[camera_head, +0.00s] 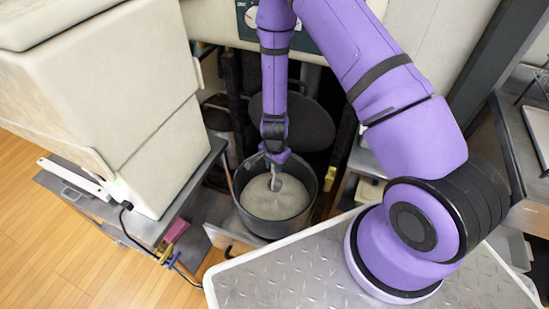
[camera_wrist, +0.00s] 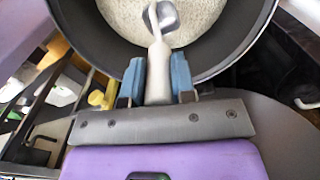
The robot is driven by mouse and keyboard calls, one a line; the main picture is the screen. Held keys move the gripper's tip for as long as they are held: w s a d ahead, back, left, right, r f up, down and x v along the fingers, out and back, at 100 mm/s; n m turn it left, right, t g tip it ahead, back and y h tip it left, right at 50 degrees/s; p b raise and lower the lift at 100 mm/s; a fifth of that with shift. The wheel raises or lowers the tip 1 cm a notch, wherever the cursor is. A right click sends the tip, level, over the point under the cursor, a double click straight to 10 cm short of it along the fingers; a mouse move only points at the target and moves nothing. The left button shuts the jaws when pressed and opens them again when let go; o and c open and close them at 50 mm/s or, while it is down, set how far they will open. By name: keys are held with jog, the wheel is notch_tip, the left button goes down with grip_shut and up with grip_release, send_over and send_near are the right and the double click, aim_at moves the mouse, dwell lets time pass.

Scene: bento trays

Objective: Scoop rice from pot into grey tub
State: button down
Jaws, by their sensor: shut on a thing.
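The dark pot (camera_head: 243,205) stands low in front of my arm, with white rice (camera_head: 262,203) in it. My gripper (camera_head: 276,155) points down over the pot's back rim and is shut on the handle of a scoop (camera_head: 274,184). In the wrist view, my gripper's blue fingers (camera_wrist: 157,82) clamp the pale handle, and the scoop's metal bowl (camera_wrist: 165,17) is at the rice (camera_wrist: 120,15). I cannot tell how deep the bowl sits or how much rice it holds. No grey tub can be made out for certain in either view.
A round dark lid (camera_head: 305,122) stands open behind the pot. A large beige machine (camera_head: 110,110) on a metal table is at the left. A metal plate surface (camera_head: 300,270) with a white edge lies in front. Shelves and frames crowd the right side.

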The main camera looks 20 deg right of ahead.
jog(key=shift+f, duration=4.15)
jog(key=shift+r, duration=8.05)
